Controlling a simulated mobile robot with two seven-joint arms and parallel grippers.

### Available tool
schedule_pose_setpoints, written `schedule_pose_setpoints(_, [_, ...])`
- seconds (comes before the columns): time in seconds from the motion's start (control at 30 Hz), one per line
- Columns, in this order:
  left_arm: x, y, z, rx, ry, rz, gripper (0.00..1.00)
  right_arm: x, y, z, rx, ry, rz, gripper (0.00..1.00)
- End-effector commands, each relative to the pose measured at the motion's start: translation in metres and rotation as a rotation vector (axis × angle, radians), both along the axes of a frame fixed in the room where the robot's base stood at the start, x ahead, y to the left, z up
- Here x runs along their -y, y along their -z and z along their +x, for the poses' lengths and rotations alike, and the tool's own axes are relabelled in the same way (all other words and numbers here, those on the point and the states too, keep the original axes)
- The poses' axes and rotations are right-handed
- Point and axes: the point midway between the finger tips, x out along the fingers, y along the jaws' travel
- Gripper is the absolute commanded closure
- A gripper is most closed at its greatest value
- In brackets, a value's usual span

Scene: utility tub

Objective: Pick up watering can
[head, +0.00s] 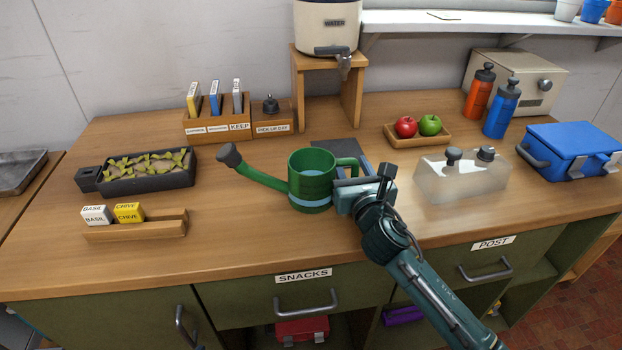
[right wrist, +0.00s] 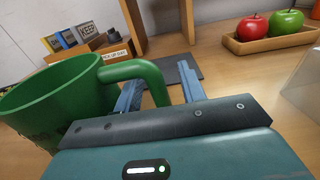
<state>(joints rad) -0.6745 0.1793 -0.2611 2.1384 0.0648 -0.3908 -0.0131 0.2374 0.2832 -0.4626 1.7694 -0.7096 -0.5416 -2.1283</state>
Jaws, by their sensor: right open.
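The green watering can (head: 311,182) stands upright on the wooden counter, with its dark-tipped spout pointing left and its handle at the right. In the right wrist view the can (right wrist: 50,98) fills the left side. My right gripper (head: 366,178) is at the handle side of the can. In the right wrist view its two fingers (right wrist: 160,92) are open, with the green handle (right wrist: 150,75) reaching in between them. Whether a finger touches the handle I cannot tell. My left gripper is not in view.
Behind the can is a dark mat (head: 340,152). A translucent jug (head: 462,178) stands to the gripper's right, and a fruit tray (head: 417,140) lies behind. A planter (head: 150,180) and a seed-packet rack (head: 135,230) sit at left. The counter in front is clear.

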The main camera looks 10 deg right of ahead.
Motion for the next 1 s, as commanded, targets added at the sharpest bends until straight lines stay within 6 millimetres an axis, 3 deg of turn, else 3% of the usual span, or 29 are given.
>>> schedule_pose_setpoints(0.1, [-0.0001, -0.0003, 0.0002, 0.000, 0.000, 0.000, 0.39, 0.0000, -0.0002, -0.0003, 0.000, 0.000, 0.000, 0.61])
schedule_pose_setpoints(0.57, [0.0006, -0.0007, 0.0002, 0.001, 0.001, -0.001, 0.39, 0.0000, -0.0003, -0.0006, 0.001, 0.000, 0.000, 0.99])
schedule_pose_setpoints(1.0, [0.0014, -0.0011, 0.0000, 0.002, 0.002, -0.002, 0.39, -0.0004, -0.0026, -0.0004, 0.005, -0.002, 0.004, 1.00])
